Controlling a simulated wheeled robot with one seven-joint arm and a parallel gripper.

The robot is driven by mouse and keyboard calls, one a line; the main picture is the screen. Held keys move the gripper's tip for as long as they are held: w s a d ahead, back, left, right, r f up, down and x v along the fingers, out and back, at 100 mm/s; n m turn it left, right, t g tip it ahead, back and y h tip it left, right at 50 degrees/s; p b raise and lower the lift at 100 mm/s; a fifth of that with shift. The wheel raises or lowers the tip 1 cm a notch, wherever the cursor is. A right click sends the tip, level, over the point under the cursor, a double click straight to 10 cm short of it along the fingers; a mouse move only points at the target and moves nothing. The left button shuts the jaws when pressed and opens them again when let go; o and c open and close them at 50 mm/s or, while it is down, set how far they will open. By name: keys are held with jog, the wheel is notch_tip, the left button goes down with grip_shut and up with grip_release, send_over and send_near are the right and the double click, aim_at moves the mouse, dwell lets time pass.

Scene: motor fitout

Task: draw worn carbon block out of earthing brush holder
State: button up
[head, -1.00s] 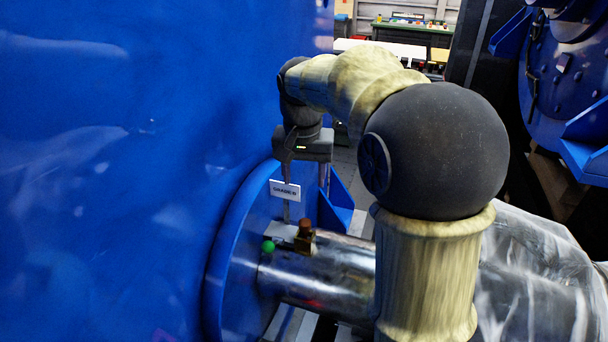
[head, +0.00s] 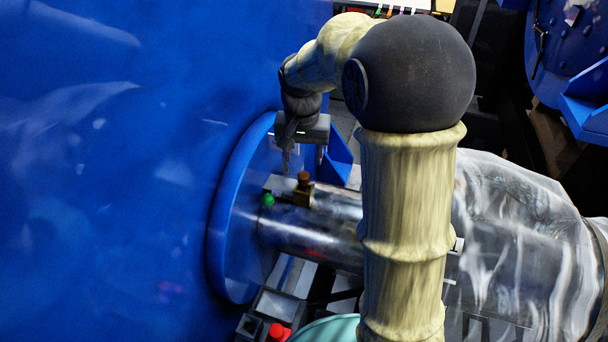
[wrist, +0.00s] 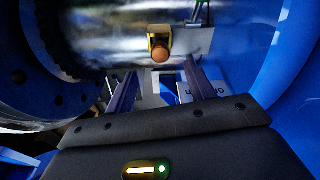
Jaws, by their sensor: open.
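A small brass-coloured holder (head: 303,198) sits on top of the shiny shaft, close to the blue flange. A brown rounded piece (head: 303,177) stands up out of it; I cannot tell whether this is the carbon block or a cap over it. In the wrist view the holder (wrist: 152,37) and the brown piece (wrist: 161,55) lie at upper middle, just beyond the fingertips. My gripper (wrist: 161,72) is open and empty, its two dark fingers apart. In the head view my gripper (head: 304,163) hangs behind and above the holder, apart from it.
The metal shaft (head: 335,227) runs right from the blue flange (head: 222,235). A large blue housing (head: 110,150) fills the left. A green knob (head: 268,199) is left of the holder. A red button (head: 278,331) is below.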

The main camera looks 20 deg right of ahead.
aim_at(304, 175)
jog(key=f, duration=0.3)
jog(key=f+p, duration=0.1)
jog(key=f, duration=0.2)
jog(key=w+f, duration=0.1)
jog(key=f, duration=0.2)
jog(key=shift+d+f+p, duration=0.1)
jog(key=shift+d+p, duration=0.1)
jog(key=shift+p, duration=0.1)
jog(key=c, duration=1.1)
jog(key=shift+r+p, duration=2.25)
jog(key=shift+r, duration=0.7)
